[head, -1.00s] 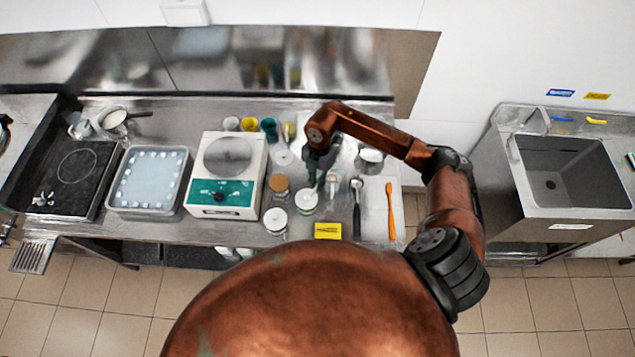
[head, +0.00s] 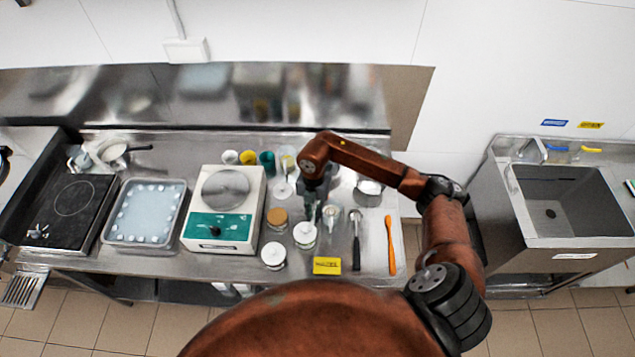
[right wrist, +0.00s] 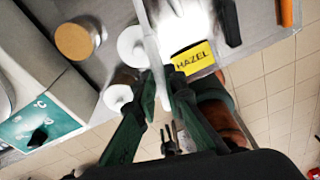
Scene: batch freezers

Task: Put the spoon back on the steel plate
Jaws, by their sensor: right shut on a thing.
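My right gripper (head: 313,208) hangs over the counter just behind a white-lidded jar (head: 305,234). In the right wrist view its fingers (right wrist: 163,92) are closed on a long, pale, thin thing (right wrist: 150,50), which looks like the spoon's handle; its far end runs out of the picture. In the head view the spoon is too small and covered to make out. A round grey steel plate (head: 226,188) tops the white and green scale (head: 220,231), left of the gripper. A small pale disc (head: 282,189) lies between them; I cannot tell which is the task's plate. My left gripper is out of view.
Another white-lidded jar (head: 273,254) and a cork-lidded jar (head: 277,217) stand near the gripper. A yellow HAZEL sign (head: 327,265) is at the front edge. A dark-handled tool (head: 356,240) and an orange spatula (head: 391,245) lie to the right. Cups stand behind.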

